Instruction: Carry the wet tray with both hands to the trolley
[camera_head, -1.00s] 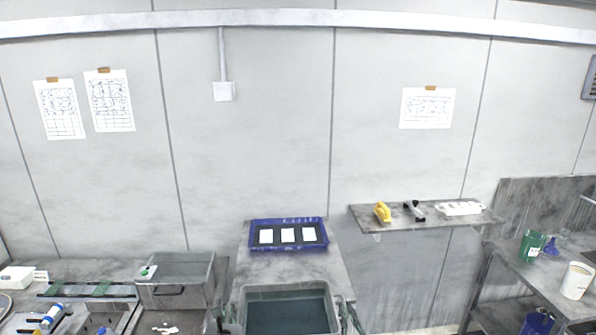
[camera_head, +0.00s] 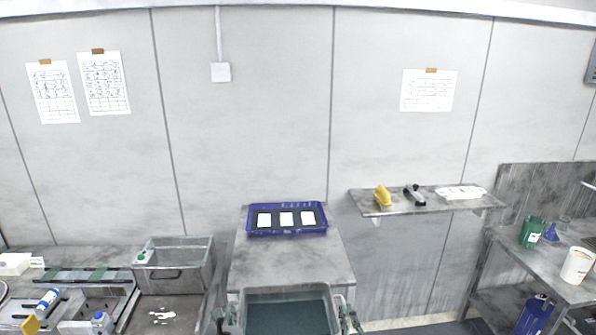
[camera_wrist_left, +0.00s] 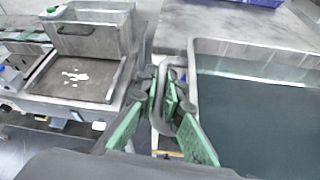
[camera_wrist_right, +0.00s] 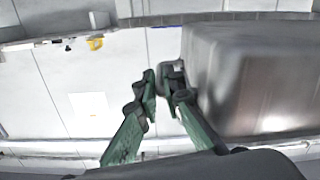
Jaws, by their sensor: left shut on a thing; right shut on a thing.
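The wet tray (camera_head: 286,294) is a deep grey metal tray with dark teal liquid in it, at the bottom middle of the head view, cut off below. My left gripper (camera_head: 224,320) is at its left side, shut on a bar-like handle; the left wrist view shows the fingers (camera_wrist_left: 166,88) around this handle beside the tray (camera_wrist_left: 250,48). My right gripper (camera_head: 348,318) is at its right side; in the right wrist view its fingers (camera_wrist_right: 160,82) are closed beside the tray wall (camera_wrist_right: 250,80), and the grip is partly hidden. A grey-topped stand (camera_head: 290,262), possibly the trolley, is just beyond the tray.
A blue tray (camera_head: 288,233) with white cards sits at the back of the stand. A metal basin (camera_head: 180,265) and bottles stand on the left bench. A wall shelf (camera_head: 425,204) and a right bench (camera_head: 545,268) flank the right side.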

